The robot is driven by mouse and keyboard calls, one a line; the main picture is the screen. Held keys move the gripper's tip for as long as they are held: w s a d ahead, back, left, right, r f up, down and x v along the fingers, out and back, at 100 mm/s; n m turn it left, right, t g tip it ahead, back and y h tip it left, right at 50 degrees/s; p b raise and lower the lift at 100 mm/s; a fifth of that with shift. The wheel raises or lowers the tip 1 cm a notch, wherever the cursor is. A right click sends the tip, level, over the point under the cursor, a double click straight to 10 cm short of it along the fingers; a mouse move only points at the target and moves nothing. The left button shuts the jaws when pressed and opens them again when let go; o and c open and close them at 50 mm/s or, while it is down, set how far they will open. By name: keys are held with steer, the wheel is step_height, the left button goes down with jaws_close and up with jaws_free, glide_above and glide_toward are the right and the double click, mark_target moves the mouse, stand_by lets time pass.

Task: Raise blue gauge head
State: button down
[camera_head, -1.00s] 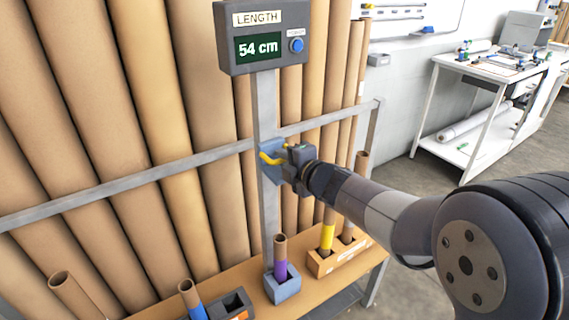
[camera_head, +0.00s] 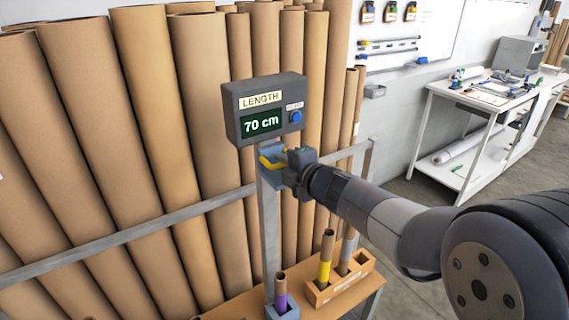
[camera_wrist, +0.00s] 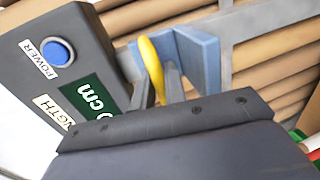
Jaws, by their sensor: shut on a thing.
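The blue gauge head (camera_head: 270,170) sits on the upright grey post (camera_head: 269,225), just below the display box. A yellow handle (camera_head: 271,163) sticks out from its front. My gripper (camera_head: 288,170) is shut on the yellow handle. In the wrist view the yellow handle (camera_wrist: 151,68) lies between the two fingers (camera_wrist: 160,88), with the blue head (camera_wrist: 190,56) behind it. The display box (camera_head: 265,108) reads "LENGTH 70 cm" and has a blue power button (camera_head: 296,117).
A purple-banded tube (camera_head: 281,290) stands in a grey-blue holder (camera_head: 283,311) below the post. A yellow-banded tube (camera_head: 325,260) stands in a wooden block (camera_head: 322,293). Tall brown tubes (camera_head: 205,110) lean behind a metal rail (camera_head: 130,237). A white worktable (camera_head: 480,103) stands at the right.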

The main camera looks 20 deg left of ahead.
steer(key=shift+r, duration=0.45)
steer(key=c, duration=1.5)
jaws_free()
steer(key=shift+c, duration=0.2)
steer(key=shift+f, duration=0.1)
steer(key=shift+d, duration=0.1)
steer(key=v, duration=1)
steer(key=shift+s+d, duration=0.25)
steer(key=shift+w+a, duration=0.1)
steer(key=x, duration=1)
steer(key=shift+w+a+f, duration=0.2)
steer(key=shift+a, duration=0.1)
